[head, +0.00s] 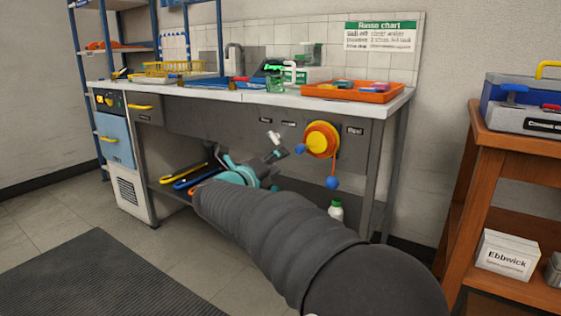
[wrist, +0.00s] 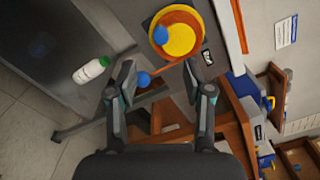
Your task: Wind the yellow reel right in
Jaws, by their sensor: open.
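The yellow reel (head: 320,139) with its orange rim is mounted on the bench's grey front panel, near the right end. A blue knob (head: 300,149) sits at the left of its face. A blue ball (head: 332,182) hangs below it on a short reddish line. The reel also shows at the top of the wrist view (wrist: 183,40), with the blue ball (wrist: 143,79) seen between my fingers, nearer the left one. My gripper (wrist: 160,75) is open, with nothing held. In the head view my gripper (head: 286,144) is left of the reel, apart from it in the picture.
An orange tray (head: 390,94) stands on the bench top above the reel. A white bottle with a green cap (head: 336,208) is under the bench. A wooden stand (head: 488,165) with a blue toolbox is at the right. Bare floor (head: 40,222) lies at left.

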